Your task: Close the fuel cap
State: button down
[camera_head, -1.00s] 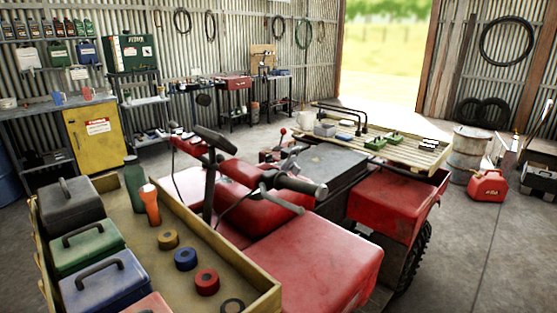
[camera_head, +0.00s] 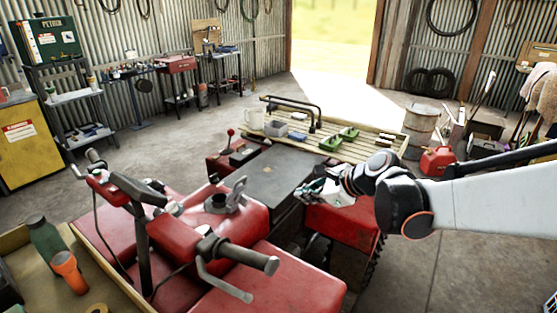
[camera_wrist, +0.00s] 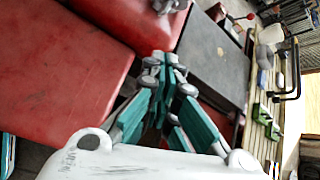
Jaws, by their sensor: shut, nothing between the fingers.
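The fuel cap (camera_head: 237,192) is a grey flip lid on the red tank (camera_head: 240,220) of the quad bike. It stands raised beside the dark round filler opening (camera_head: 216,202). In the wrist view a grey part of the filler and cap (camera_wrist: 170,5) shows at the top edge, cut off by the frame. My gripper (camera_head: 303,192) is to the right of the cap, above the red rear bodywork, and apart from the cap. In the wrist view its teal fingers (camera_wrist: 164,62) are shut with nothing between them.
The handlebar (camera_head: 240,252) and its lever stand in front of the tank. A black box lid (camera_head: 262,175) lies behind it. A slatted pallet (camera_head: 375,142) carries green and grey items. A wooden tray (camera_head: 40,285) is at lower left. Open floor lies right.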

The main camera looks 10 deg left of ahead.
jog(key=w+a+f+m+y+p, duration=0.1)
jog(key=w+a+m+y+p, duration=0.1)
jog(key=w+a+m, duration=0.35)
jog(key=n+b, duration=0.1)
jog(key=b, duration=0.1)
send_near(237, 193)
jog(key=w+a, duration=0.2)
jog(key=shift+w+f+g, duration=0.1)
jog(key=shift+w+g, duration=0.2)
jog(key=shift+w+a+r+h+p, duration=0.2)
jog(key=shift+a+r+h+p, duration=0.1)
jog(key=shift+a+r+h, duration=0.15)
